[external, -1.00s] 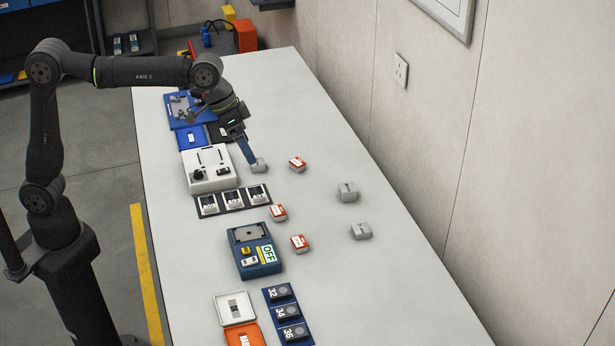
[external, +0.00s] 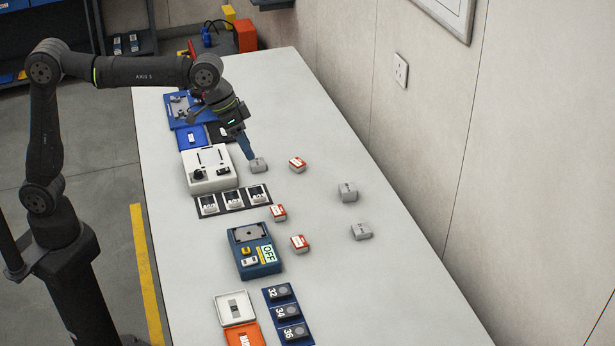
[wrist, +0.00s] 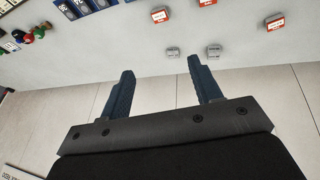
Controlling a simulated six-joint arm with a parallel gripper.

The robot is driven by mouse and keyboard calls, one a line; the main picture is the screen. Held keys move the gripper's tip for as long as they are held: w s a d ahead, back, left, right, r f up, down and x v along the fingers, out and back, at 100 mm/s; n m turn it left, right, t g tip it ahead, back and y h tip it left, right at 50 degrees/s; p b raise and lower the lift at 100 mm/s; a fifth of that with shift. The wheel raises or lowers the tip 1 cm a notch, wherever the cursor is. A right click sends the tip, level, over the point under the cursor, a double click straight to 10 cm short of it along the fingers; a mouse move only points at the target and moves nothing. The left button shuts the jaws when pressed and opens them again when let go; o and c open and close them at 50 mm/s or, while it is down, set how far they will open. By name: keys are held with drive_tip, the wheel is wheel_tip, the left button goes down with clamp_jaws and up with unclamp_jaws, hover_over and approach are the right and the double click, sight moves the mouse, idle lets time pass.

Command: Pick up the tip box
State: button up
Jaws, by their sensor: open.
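Three small grey boxes lie on the white bench: one by my gripper (external: 258,165), and two farther right, an upper one (external: 347,192) and a lower one (external: 361,231). Three red-and-white boxes lie among them, one of them just right of the near grey box (external: 297,165). The labels are too small to tell which is the tip box. My gripper (external: 249,157) is open, its fingertips just above and left of the near grey box; contact cannot be told. In the wrist view, nothing shows between the fingers (wrist: 160,66); two grey boxes (wrist: 173,52) (wrist: 214,50) lie beyond.
A white device (external: 207,172), a dark strip of cards (external: 232,201) and a blue machine with an OFF sign (external: 254,250) line the bench's left side. A white tray (external: 236,309) and numbered blue holder (external: 287,314) stand nearer. The bench's right side is mostly clear.

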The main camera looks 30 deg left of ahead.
drive_tip(key=w+d+f+m+g, duration=0.2)
drive_tip(key=w+d+f+m, duration=0.2)
drive_tip(key=f+m, duration=0.3)
drive_tip(key=m+g, duration=0.2)
drive_tip(key=m, duration=0.8)
approach(299, 241)
drive_tip(key=shift+y, duration=0.5)
drive_tip(key=x, duration=0.5)
drive_tip(key=d+x, duration=0.1)
drive_tip(key=x, duration=0.2)
drive_tip(key=shift+f, duration=0.25)
drive_tip(key=c, duration=1.1)
drive_tip(key=shift+r, duration=0.1)
